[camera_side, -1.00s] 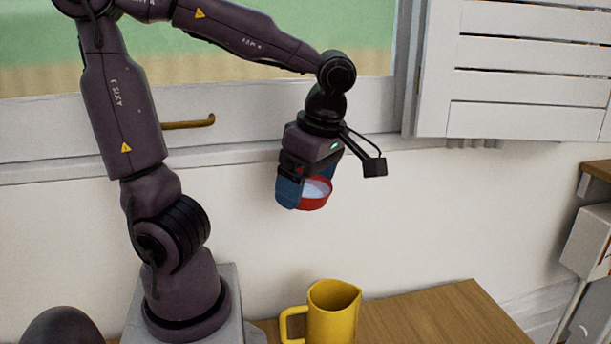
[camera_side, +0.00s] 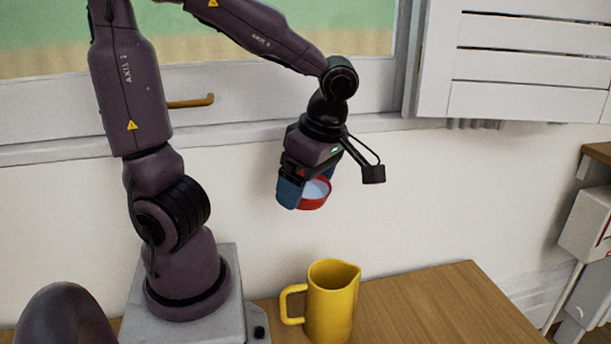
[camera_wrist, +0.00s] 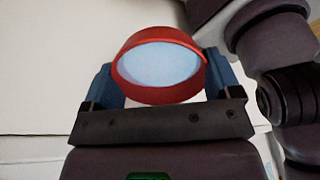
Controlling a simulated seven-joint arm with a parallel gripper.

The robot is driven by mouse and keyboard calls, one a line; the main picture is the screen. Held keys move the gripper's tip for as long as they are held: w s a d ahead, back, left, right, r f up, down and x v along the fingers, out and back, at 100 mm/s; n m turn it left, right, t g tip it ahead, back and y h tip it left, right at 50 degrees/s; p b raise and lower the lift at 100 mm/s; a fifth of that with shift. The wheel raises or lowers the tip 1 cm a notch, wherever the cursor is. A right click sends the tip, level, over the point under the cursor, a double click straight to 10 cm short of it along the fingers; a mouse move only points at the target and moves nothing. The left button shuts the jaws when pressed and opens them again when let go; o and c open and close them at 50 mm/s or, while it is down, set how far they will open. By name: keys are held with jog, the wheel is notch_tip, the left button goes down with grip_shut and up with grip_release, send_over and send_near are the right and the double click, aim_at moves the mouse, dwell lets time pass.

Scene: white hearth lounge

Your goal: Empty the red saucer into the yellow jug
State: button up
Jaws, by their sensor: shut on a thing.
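My gripper (camera_side: 302,194) is shut on the red saucer (camera_side: 316,206), with its blue fingers at the saucer's sides. It holds the saucer in the air above the yellow jug (camera_side: 333,307). In the wrist view the red saucer (camera_wrist: 142,96) sits between the fingers, with a smooth pale blue surface inside its rim. I cannot tell if that is contents or the bare inside. The inside bottom of the jug is hidden.
The wooden table (camera_side: 440,300) is bare right of the jug. My base stands left of the jug. A white wall and window sill lie behind, with a brass window handle (camera_side: 192,102) and a white shutter (camera_side: 530,85). A dark rounded object (camera_side: 65,318) is at lower left.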

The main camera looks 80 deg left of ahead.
notch_tip(320, 180, down, 9)
jog(key=shift+f+g+y, duration=0.2)
jog(key=shift+g+y, duration=0.1)
jog(key=shift+g, duration=0.1)
dwell(1.4)
dwell(0.5)
jog(key=shift+w+d+r+g+y, duration=0.1)
jog(key=shift+r+g+y, duration=0.15)
jog(key=shift+g+y, duration=0.3)
jog(key=shift+w+d+r+g+y, duration=0.15)
jog(key=shift+r+g+y, duration=0.1)
jog(key=shift+g+y, duration=0.3)
dwell(0.9)
jog(key=shift+r+g, duration=0.15)
jog(key=shift+g, duration=0.45)
jog(key=shift+w+y, duration=0.15)
jog(key=shift+y, duration=0.25)
jog(key=shift+d+r+g+y, duration=0.1)
jog(key=shift+r+g+y, duration=0.15)
jog(key=shift+g, duration=0.25)
jog(key=shift+w, duration=0.15)
